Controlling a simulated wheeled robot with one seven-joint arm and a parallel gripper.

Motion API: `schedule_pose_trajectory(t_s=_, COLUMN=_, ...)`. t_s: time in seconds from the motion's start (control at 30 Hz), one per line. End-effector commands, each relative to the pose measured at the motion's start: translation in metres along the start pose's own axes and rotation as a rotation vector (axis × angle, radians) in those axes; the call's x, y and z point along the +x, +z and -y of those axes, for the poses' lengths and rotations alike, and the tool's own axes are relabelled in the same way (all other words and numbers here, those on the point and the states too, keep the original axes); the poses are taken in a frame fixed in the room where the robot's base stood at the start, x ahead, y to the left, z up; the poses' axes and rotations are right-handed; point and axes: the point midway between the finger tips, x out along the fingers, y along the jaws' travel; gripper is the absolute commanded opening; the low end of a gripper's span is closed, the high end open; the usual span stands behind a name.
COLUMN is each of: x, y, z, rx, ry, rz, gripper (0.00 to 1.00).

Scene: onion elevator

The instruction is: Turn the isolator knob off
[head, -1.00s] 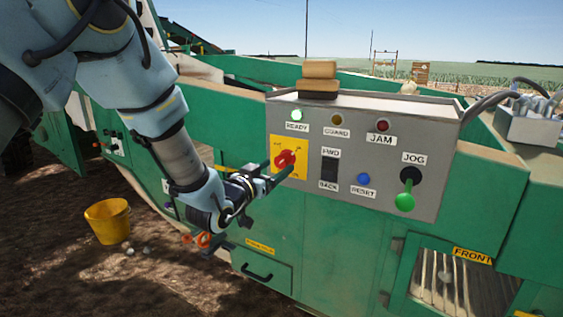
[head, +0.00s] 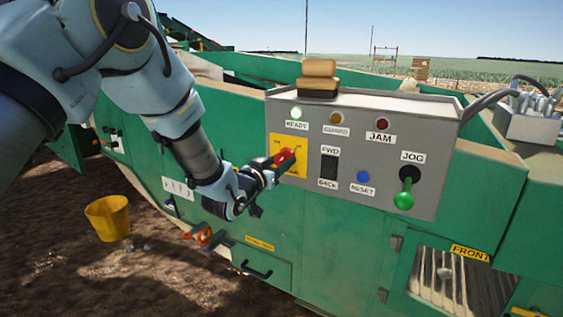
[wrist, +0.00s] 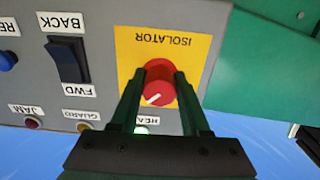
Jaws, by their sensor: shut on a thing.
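The red isolator knob (head: 285,156) sits on a yellow plate (head: 300,170) at the left of the grey control panel. In the wrist view the red knob (wrist: 155,99) shows upside down on its plate marked ISOLATOR (wrist: 170,41), with a white pointer line slanting on its lower part. My gripper (head: 281,165) is at the knob. In the wrist view my gripper's two dark green fingers (wrist: 158,88) lie on either side of the knob, shut on it. Part of the knob's sides is hidden by the fingers.
The panel (head: 400,115) also carries a lit green READY lamp (head: 295,113), a black FWD/BACK switch (head: 328,167), a blue RESET button (head: 363,176) and a green-tipped JOG lever (head: 404,198). A brush-like block (head: 319,75) stands on top. A yellow bucket (head: 108,218) is on the ground.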

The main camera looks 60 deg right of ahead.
Motion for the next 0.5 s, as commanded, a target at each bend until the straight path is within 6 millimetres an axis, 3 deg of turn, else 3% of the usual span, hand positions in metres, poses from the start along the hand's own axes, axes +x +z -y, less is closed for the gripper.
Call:
schedule_pose_trajectory(t_s=0.07, x=-0.0001, y=0.0, z=-0.0001, rx=0.0, ry=0.0, rz=0.0, gripper=0.27)
schedule_pose_trajectory(t_s=0.3, x=-0.0001, y=0.0, z=-0.0001, rx=0.0, ry=0.0, rz=0.0, gripper=0.0)
schedule_pose_trajectory(t_s=0.5, x=-0.0001, y=0.0002, z=0.0, rx=-0.003, ry=0.0, rz=0.0, gripper=0.0)
